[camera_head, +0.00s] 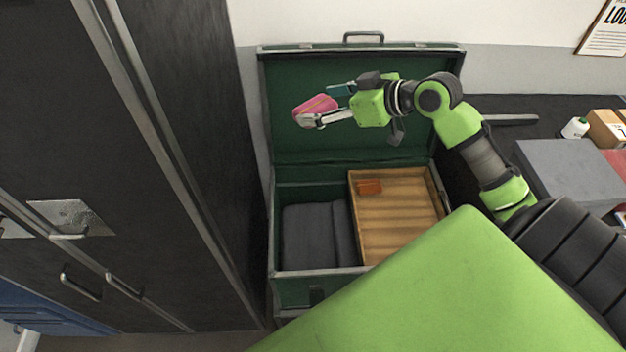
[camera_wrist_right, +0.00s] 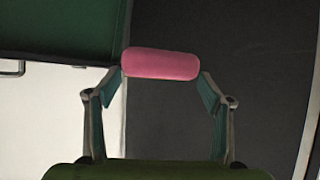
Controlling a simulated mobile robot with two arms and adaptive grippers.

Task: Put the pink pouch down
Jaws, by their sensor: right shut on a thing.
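The pink pouch (camera_head: 316,106) is held up in the air in the head view, in front of the raised green lid of a trunk. My right gripper (camera_head: 324,104) is shut on the pouch. In the right wrist view the pouch (camera_wrist_right: 160,64) lies between the two fingertips of my right gripper (camera_wrist_right: 162,74). Below it and to the right is the open green trunk (camera_head: 318,272). My left gripper is not in view.
The trunk holds dark folded cloth (camera_head: 312,236) on the left and a wooden tray (camera_head: 400,222) on the right, with a small orange-brown item (camera_head: 369,187) in the tray. A dark wardrobe (camera_head: 130,150) stands close on the left. A grey box (camera_head: 572,172) is at the right.

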